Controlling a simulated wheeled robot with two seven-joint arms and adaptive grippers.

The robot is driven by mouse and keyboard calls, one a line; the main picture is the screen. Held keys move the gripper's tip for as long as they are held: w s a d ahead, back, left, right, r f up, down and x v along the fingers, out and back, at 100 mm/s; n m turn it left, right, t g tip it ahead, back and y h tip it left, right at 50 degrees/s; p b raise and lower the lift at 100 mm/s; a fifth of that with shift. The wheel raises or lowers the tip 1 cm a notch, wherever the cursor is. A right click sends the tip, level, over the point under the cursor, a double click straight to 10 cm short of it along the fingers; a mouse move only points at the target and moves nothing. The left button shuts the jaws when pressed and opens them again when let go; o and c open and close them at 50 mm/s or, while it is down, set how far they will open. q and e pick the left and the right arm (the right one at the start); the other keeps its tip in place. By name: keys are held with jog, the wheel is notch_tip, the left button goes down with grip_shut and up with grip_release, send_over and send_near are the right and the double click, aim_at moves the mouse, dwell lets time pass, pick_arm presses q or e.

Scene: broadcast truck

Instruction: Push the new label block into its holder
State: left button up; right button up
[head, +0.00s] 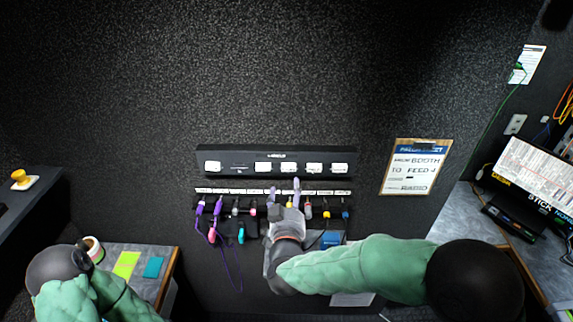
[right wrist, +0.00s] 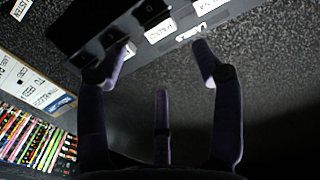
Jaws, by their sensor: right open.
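A black wall panel (head: 225,156) in the head view carries a row of white label blocks, one of them a block (head: 263,167) near its middle. One position (head: 240,167) in the row shows dark, with no white face. I cannot tell which block is the new one. My right gripper (head: 285,190) is open in front of the white label strip (head: 325,192), below the panel. Contact cannot be judged. My left arm shows at lower left, but its gripper is not in view.
Coloured plugs and cables (head: 217,208) hang below the strip, left of my right gripper. A clipboard (head: 416,167) is on the wall to the right. Sticky notes (head: 126,264) lie on the left counter.

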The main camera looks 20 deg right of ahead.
aim_at(288, 170)
jog(key=b+x, duration=0.1)
jog(key=x, duration=0.6)
jog(key=shift+f+b, duration=0.15)
jog(key=shift+b, duration=0.2)
jog(key=shift+x, duration=1)
jog(key=shift+b, duration=0.3)
jog(key=shift+a, duration=0.1)
jog(key=c, duration=1.3)
grip_shut()
